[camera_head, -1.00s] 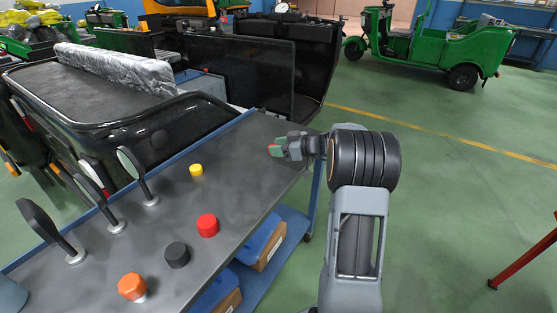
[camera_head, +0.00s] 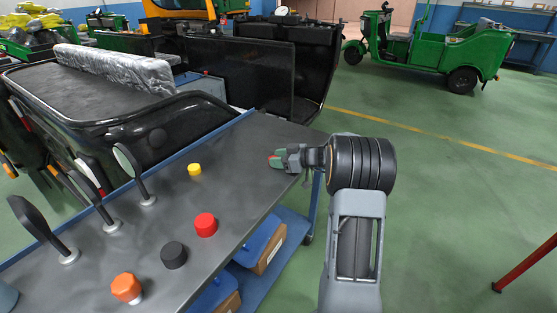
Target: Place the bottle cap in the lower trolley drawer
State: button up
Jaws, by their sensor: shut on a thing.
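My gripper (camera_head: 280,160) reaches left over the far right end of the grey trolley top (camera_head: 235,185). It is shut on a small green-and-red thing (camera_head: 277,163) at its tip; I cannot tell for sure that this is the bottle cap. On the trolley top stand a yellow cap (camera_head: 195,169), a red cap (camera_head: 205,225), a black cap (camera_head: 174,254) and an orange cap (camera_head: 126,287), all apart from my gripper. Under the top, the blue lower level (camera_head: 294,226) holds blue bins (camera_head: 262,239); their insides are mostly hidden by the top.
Several round mirrors on stalks (camera_head: 128,166) stand along the trolley's left side. A black vehicle body (camera_head: 150,125) lies beyond it. Cardboard boxes (camera_head: 270,255) sit at the lower level. Green floor (camera_head: 450,220) is free at right, with a red bar (camera_head: 525,262) at the edge.

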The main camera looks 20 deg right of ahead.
jog(key=o, duration=0.9)
jog(key=p, duration=0.3)
jog(key=shift+r, duration=0.25)
